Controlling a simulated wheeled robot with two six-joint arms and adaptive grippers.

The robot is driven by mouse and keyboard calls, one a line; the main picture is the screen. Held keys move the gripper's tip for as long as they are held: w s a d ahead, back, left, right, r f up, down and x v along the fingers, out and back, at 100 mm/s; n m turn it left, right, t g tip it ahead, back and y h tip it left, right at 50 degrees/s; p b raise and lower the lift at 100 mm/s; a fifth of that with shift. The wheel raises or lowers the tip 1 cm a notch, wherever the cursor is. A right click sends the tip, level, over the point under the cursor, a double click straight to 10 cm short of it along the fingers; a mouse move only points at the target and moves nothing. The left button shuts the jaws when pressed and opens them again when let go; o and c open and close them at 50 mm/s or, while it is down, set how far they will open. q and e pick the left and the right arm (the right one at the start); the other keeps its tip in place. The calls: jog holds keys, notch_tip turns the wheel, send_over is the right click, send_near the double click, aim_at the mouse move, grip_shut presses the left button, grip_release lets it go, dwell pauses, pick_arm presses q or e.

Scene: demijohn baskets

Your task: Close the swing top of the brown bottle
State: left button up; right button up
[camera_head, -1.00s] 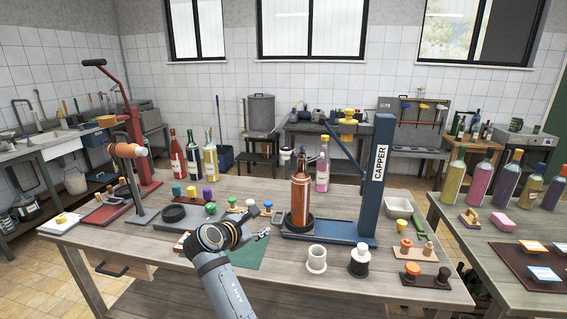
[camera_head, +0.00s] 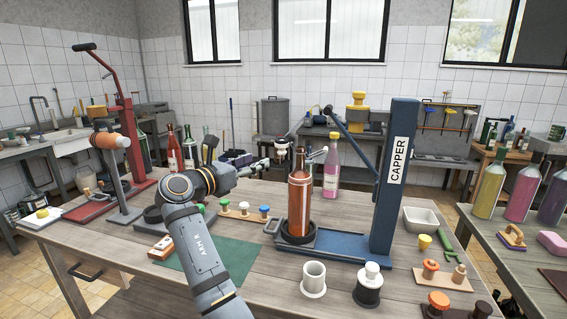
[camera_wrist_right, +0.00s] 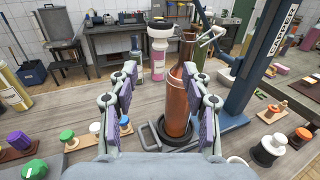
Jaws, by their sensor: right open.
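The brown bottle (camera_head: 299,205) stands upright in a dark ring on the blue capper's base. A pale stopper with a dark red underside (camera_head: 282,147) sits off to the left of its open neck; it also shows in the right wrist view (camera_wrist_right: 159,35). A pale lever (camera_wrist_right: 212,37) sticks out at the right of the neck. My right gripper (camera_head: 264,162) is raised left of the bottle's upper part. In the right wrist view its open fingers (camera_wrist_right: 160,88) hold nothing, and the bottle (camera_wrist_right: 176,108) stands beyond them, right of centre. My left gripper is out of view.
The blue capper column (camera_head: 395,185) rises right of the bottle. A pink bottle (camera_head: 331,170) stands behind it. A white cup (camera_head: 314,278) and a black-and-white stopper (camera_head: 369,283) stand in front. Colored stoppers (camera_head: 244,209) line the left. The green mat (camera_head: 235,262) is mostly bare.

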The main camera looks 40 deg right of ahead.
aim_at(279, 153)
jog(key=p+x, duration=0.2)
jog(key=x, duration=0.8)
jog(key=shift+f, duration=0.2)
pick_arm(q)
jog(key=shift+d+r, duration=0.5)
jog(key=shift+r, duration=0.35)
pick_arm(e)
jog(key=shift+w+d, duration=0.15)
jog(key=shift+d, duration=0.4)
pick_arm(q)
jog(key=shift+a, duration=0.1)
pick_arm(e)
grip_shut()
